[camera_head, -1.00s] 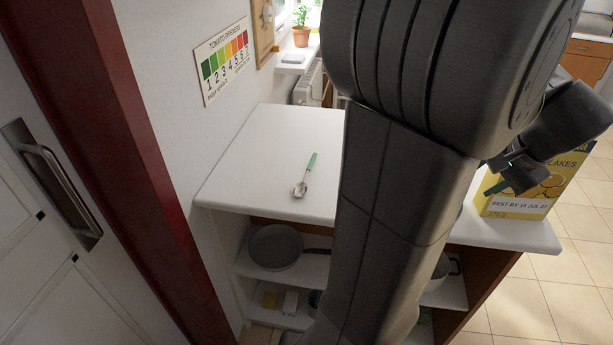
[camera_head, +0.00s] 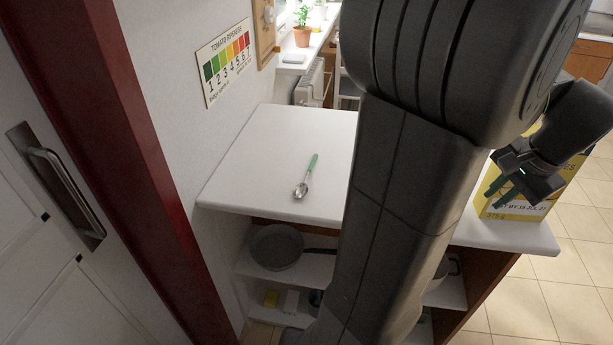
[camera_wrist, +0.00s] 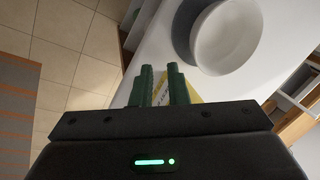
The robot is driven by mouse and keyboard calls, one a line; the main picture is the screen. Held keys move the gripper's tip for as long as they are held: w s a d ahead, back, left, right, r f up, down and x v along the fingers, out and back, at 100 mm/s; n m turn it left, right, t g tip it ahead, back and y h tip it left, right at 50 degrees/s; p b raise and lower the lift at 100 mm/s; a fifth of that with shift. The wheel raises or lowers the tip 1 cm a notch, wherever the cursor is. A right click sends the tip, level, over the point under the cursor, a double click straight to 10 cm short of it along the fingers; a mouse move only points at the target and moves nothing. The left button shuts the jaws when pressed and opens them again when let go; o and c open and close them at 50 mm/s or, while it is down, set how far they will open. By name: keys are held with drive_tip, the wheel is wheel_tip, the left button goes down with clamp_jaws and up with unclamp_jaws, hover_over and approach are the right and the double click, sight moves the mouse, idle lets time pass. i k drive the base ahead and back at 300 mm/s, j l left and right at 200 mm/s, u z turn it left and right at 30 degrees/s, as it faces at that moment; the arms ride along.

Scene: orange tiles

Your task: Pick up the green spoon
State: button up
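The green spoon (camera_head: 308,177) lies on the white counter top, with its green handle pointing away and its metal bowl toward the near edge. It is not in the wrist view. My gripper (camera_head: 499,192) is far to the right of the spoon, in front of the yellow cereal box. In the wrist view its two green fingers (camera_wrist: 160,72) stand a little apart with nothing between them. My arm link hides the middle of the counter in the head view.
The cereal box (camera_head: 518,208) stands at the counter's right end. A white bowl (camera_wrist: 228,38) shows in the wrist view. The counter (camera_head: 262,160) around the spoon is clear. A wall with a ripeness chart (camera_head: 226,62) borders its left; a pan (camera_head: 277,247) sits on the shelf below.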

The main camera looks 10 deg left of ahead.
sight(301, 190)
drive_tip(key=i+u, duration=0.1)
drive_tip(key=u, duration=0.35)
drive_tip(key=i+u, duration=0.1)
drive_tip(key=u, duration=0.3)
drive_tip(key=l+u, duration=0.1)
drive_tip(key=u, duration=0.35)
drive_tip(key=i+l+u, duration=0.1)
drive_tip(key=u, duration=0.3)
